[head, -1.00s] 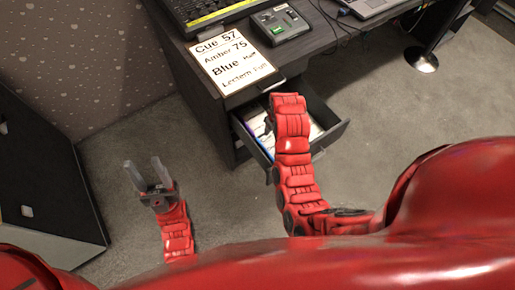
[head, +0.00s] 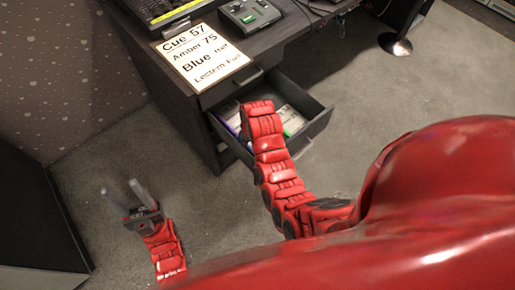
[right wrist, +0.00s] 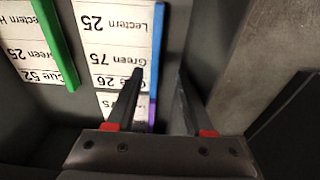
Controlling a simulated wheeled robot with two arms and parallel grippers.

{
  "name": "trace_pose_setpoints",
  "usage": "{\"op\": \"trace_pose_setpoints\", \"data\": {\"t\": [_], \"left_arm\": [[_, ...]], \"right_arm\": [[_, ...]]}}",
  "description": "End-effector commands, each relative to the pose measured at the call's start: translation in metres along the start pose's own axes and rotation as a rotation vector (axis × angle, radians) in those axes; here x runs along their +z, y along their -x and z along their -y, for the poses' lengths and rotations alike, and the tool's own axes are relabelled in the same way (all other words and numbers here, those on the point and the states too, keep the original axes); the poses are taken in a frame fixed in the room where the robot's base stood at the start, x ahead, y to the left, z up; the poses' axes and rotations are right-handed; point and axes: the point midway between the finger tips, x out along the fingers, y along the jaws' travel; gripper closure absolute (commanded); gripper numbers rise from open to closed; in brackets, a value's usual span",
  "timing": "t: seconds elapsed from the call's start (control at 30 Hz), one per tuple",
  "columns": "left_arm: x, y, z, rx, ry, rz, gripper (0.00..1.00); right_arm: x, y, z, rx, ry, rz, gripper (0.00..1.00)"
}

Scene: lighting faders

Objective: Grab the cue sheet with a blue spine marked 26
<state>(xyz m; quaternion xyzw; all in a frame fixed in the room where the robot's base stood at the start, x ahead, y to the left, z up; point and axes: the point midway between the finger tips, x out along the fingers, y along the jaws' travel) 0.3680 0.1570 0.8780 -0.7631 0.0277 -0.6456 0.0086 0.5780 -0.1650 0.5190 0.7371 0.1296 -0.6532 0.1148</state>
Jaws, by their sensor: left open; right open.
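In the right wrist view, a white cue sheet (right wrist: 112,45) with a blue spine (right wrist: 157,50) lies in the drawer. Its text appears upside down and reads Cue 26, Green 75, Lectern 25. My right gripper (right wrist: 160,72) is open, with one finger on each side of the blue spine in the picture; I cannot tell whether they touch it. The left finger overlaps the sheet's printed face. In the head view the right gripper is hidden by my own arm over the drawer. My left gripper (head: 119,186) is open and empty, above the floor.
A green-spined sheet (right wrist: 55,45) marked Cue 52 lies beside it. A purple spine (right wrist: 152,112) shows below the blue one. The open drawer (head: 315,128) has walls around the sheets. A large card (head: 205,58) lies on the desk above. Carpet (head: 390,105) is clear at right.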

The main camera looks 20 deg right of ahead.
Motion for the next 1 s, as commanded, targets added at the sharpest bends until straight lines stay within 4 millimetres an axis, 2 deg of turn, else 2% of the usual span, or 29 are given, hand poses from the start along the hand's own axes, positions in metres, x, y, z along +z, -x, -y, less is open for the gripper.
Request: {"op": "trace_pose_setpoints", "data": {"t": [0.17, 0.5, 0.77, 1.0], "left_arm": [[0.000, 0.000, 0.000, 0.000, 0.000, 0.000, 0.50], [0.000, 0.002, 0.000, 0.000, 0.000, 0.000, 0.50], [0.000, 0.002, 0.000, 0.000, 0.000, 0.000, 0.50], [0.000, 0.002, 0.000, 0.000, 0.000, 0.000, 0.50]], "right_arm": [[0.001, -0.010, -0.002, -0.001, 0.000, 0.003, 0.47], [0.002, -0.052, -0.007, -0.001, 0.000, 0.004, 0.47], [0.001, -0.054, -0.008, 0.000, 0.000, -0.001, 0.47], [0.001, -0.054, -0.007, 0.000, 0.001, -0.001, 0.91]]}}
